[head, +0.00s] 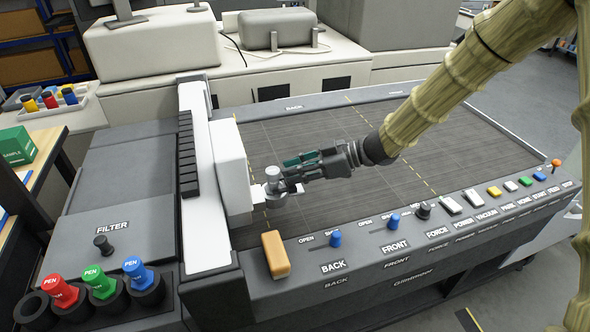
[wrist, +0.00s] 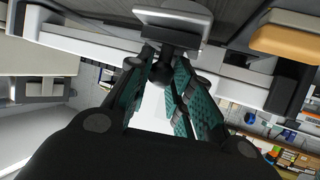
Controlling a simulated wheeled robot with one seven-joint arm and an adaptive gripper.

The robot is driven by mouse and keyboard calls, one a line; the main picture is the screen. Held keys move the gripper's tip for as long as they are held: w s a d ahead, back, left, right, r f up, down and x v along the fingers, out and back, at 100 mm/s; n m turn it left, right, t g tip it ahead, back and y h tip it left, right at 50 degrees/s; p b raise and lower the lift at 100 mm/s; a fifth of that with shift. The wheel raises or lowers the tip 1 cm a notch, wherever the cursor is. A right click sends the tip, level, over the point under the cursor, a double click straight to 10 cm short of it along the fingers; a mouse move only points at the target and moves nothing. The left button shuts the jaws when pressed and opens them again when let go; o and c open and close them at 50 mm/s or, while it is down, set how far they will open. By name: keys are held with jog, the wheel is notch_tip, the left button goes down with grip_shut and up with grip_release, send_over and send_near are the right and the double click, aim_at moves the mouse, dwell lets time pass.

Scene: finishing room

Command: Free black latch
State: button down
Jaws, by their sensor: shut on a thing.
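The white tool carriage (head: 232,165) stands on the gantry at the left end of the cutting bed. A grey round-topped holder (head: 285,178) juts from its right side. My gripper (head: 280,184) reaches in from the right, level and low over the bed. In the wrist view, my gripper's green-padded fingers (wrist: 165,78) close around the dark round end of the black latch (wrist: 172,36), just below the pale holder (wrist: 173,17). In the head view the latch is hidden by the fingers and holder.
An orange block (head: 275,254) sits at the bed's front left corner. Blue BACK (head: 335,239) and FRONT (head: 393,221) knobs line the front panel. Red (head: 61,291), green (head: 99,280) and blue (head: 137,272) pens stand at the left. The bed's right side is clear.

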jog(key=d, duration=0.1)
jog(key=w+d+p, duration=0.1)
jog(key=d, duration=0.1)
jog(key=shift+w+d+r, duration=0.2)
jog(key=shift+d, duration=0.05)
jog(key=c, duration=1.6)
grip_release()
jog(key=shift+c, duration=0.2)
jog(key=o, duration=0.3)
jog(key=shift+d, duration=0.25)
jog(key=shift+o, duration=0.2)
jog(key=shift+a, duration=0.15)
jog(key=v, duration=1.2)
jog(key=shift+s+f, duration=0.1)
